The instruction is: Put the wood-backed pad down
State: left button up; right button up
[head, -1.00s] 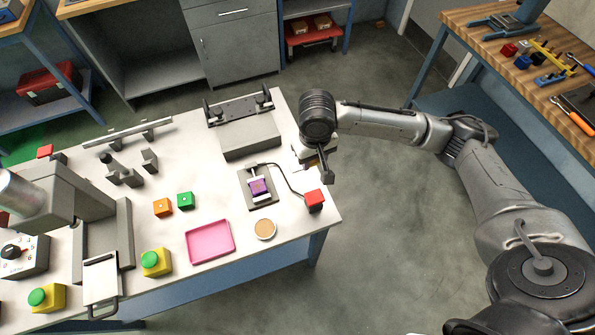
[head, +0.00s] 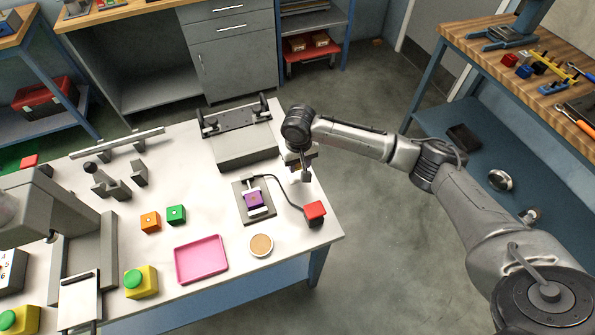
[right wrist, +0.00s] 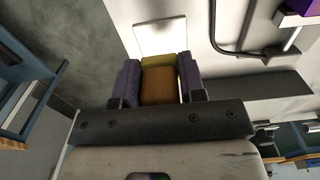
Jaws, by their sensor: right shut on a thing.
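My right gripper (head: 304,172) hangs over the far right part of the white bench (head: 318,215), beside the grey fixture. In the right wrist view my right gripper (right wrist: 159,80) has its two purple-grey fingers closed on the wood-backed pad (right wrist: 158,87). The pad shows a brown wooden block with a yellow-olive layer at its far side. A pale square (right wrist: 160,36) lies just beyond it; I cannot tell whether the pad touches the surface there. In the head view the pad is mostly hidden by the gripper. My left gripper is not in view.
A purple block (head: 254,199) sits in a grey holder, with a cable to a red-topped box (head: 315,211). A round tan-topped dish (head: 261,245), a pink tray (head: 201,259) and a grey fixture (head: 245,152) are nearby. Bare bench lies between gripper and red box.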

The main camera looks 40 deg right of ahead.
aim_at(298, 175)
jog(key=shift+w+f, duration=0.2)
jog(key=shift+w, duration=0.1)
jog(key=shift+f+b, duration=0.55)
jog(key=shift+f, duration=1.45)
jog(key=o, duration=0.8)
jog(key=shift+f, duration=0.1)
jog(key=shift+o, duration=0.2)
jog(key=shift+r, duration=0.2)
notch_tip(298, 175, up, 11)
jog(key=shift+f+p, duration=0.15)
jog(key=shift+p, duration=1)
jog(key=shift+r, duration=0.6)
